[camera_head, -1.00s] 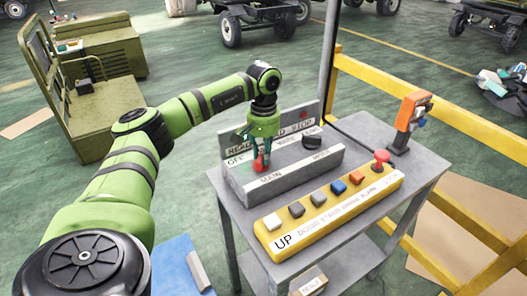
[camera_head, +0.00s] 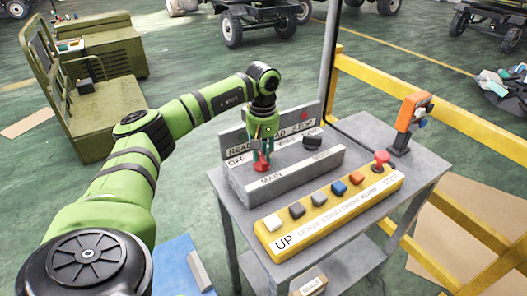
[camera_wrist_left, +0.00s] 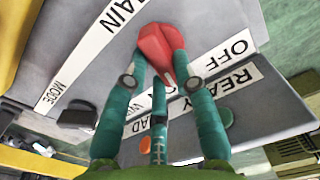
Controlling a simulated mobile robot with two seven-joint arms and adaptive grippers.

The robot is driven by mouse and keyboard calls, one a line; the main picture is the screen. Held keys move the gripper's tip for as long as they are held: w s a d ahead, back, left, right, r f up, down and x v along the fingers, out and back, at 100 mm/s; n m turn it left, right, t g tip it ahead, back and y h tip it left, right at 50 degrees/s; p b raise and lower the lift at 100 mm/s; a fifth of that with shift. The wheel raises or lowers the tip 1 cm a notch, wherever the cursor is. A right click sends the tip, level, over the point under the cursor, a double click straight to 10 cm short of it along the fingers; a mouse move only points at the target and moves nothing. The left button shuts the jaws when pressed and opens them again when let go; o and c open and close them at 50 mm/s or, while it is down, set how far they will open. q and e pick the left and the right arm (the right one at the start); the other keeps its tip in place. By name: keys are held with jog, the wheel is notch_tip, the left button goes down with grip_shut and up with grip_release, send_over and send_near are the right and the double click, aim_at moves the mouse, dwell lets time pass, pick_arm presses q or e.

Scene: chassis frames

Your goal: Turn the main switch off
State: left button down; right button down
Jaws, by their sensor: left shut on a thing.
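The main switch is a red knob (camera_head: 262,167) on the grey switch box (camera_head: 290,176), above the MAIN label. My left gripper (camera_head: 262,155) comes down on it from above, its teal fingers closed around the knob. In the left wrist view the red knob (camera_wrist_left: 160,42) sits between the fingertips of the gripper (camera_wrist_left: 158,62). An OFF label (camera_wrist_left: 238,48) is to the right of the knob there. The fingers partly hide the knob and the lettering near it. My right gripper is not in view.
A black MODE knob (camera_head: 312,142) is right of the red one. A yellow button panel (camera_head: 330,212) lies in front on the grey cart (camera_head: 425,170). An orange upright device (camera_head: 408,122) stands at the cart's right. Yellow railing (camera_head: 450,105) runs behind it.

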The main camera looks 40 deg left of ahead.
aim_at(260, 155)
pick_arm(q)
jog(key=n, duration=0.6)
jog(key=shift+s+a, duration=0.1)
jog(key=shift+a, duration=0.1)
jog(key=n, duration=0.5)
jog(key=shift+s+p, duration=0.2)
jog(key=shift+p, duration=0.2)
jog(key=shift+a+n, duration=0.1)
jog(key=shift+n, duration=0.3)
jog(key=c, duration=1)
grip_release()
jog(key=shift+r, duration=0.25)
notch_tip(260, 155, up, 12)
jog(key=shift+f, duration=0.15)
